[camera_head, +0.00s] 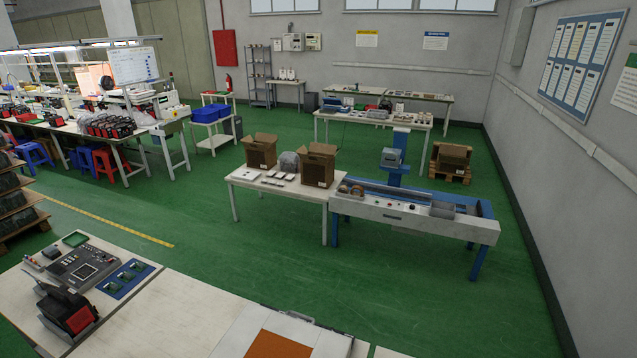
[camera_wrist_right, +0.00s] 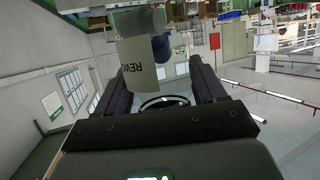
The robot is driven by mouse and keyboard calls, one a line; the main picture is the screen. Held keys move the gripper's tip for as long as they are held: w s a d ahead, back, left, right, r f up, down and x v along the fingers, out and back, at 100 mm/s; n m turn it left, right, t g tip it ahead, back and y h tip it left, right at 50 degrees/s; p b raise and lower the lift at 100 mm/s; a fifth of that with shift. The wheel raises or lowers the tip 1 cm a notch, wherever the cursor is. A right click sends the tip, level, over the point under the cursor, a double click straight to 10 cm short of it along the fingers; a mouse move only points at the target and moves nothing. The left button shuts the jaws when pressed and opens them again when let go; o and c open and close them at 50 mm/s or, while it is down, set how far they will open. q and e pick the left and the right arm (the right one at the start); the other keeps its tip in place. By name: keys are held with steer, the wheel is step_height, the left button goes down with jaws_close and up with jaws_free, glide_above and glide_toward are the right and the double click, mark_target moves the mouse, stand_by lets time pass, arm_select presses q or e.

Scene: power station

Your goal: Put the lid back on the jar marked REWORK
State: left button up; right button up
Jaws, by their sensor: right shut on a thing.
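The rest of the word is hidden or turned away. No other lid can be made out. My left gripper is in neither view.
In the head view a pale workbench (camera_head: 190,308) runs along the front left, with a control panel (camera_head: 85,266), a blue board (camera_head: 125,278) and a black-and-red device (camera_head: 72,316). A table with cartons (camera_head: 318,165) and a conveyor (camera_head: 415,212) stand beyond. Green floor between is clear.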

steer(key=shift+r, duration=0.1)
steer(key=a+r+n+g+y, duration=0.1)
steer(key=a+r+n+y, duration=0.3)
steer(key=a, duration=0.3)
steer(key=w+a+r+n+g+y, duration=0.1)
steer(key=a+r+n+y, duration=0.3)
steer(key=a, duration=0.4)
step_height(320, 180, up, 2)
steer(key=shift+a+r+g+y, duration=0.2)
steer(key=shift+a+g+y, duration=0.05)
steer(key=shift+g+y, duration=0.3)
steer(key=shift+w, duration=0.1)
